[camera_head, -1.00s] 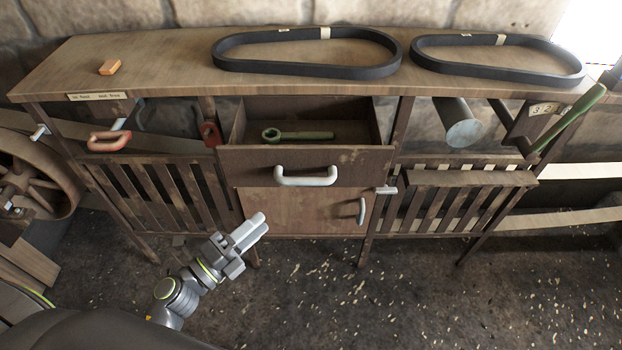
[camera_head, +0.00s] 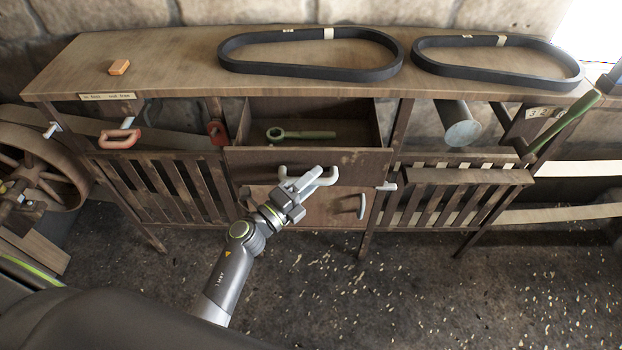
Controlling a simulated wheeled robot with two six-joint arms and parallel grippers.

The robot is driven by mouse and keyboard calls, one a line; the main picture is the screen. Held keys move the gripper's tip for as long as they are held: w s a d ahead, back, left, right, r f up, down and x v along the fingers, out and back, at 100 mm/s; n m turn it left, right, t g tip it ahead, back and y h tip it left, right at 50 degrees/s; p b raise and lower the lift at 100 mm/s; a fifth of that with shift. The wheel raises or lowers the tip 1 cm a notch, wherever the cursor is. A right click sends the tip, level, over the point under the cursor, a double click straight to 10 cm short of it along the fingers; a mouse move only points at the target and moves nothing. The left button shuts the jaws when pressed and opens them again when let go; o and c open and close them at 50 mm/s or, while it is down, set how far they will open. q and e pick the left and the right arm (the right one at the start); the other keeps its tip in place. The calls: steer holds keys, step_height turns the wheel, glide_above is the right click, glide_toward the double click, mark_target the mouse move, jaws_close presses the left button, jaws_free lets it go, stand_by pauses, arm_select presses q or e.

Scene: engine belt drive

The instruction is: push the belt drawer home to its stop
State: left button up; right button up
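The belt drawer (camera_head: 262,163) stands pulled out at the middle of the wooden bench, its inside showing from above. A green-handled wrench (camera_head: 303,135) lies in it. The drawer's pale handle (camera_head: 328,179) is on its front, partly hidden behind my gripper. My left gripper (camera_head: 307,181) is in front of the drawer's lower front, its fingertips overlapping the handle in the picture. I cannot tell whether they touch it, nor whether the fingers are open or shut. My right gripper is not in view.
Two black belts (camera_head: 310,72) lie on the bench top with an orange block (camera_head: 119,67). Below the drawer is a cupboard door (camera_head: 338,208) with its own handle. The floor in front is clear.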

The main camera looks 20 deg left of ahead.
arm_select(q)
jaws_close()
stand_by(0.3)
steer(key=b, duration=0.6)
glide_above(312, 143)
steer(key=s, duration=0.1)
steer(key=shift+d+f, duration=0.1)
steer(key=shift+w, duration=0.4)
steer(key=shift+r, duration=0.2)
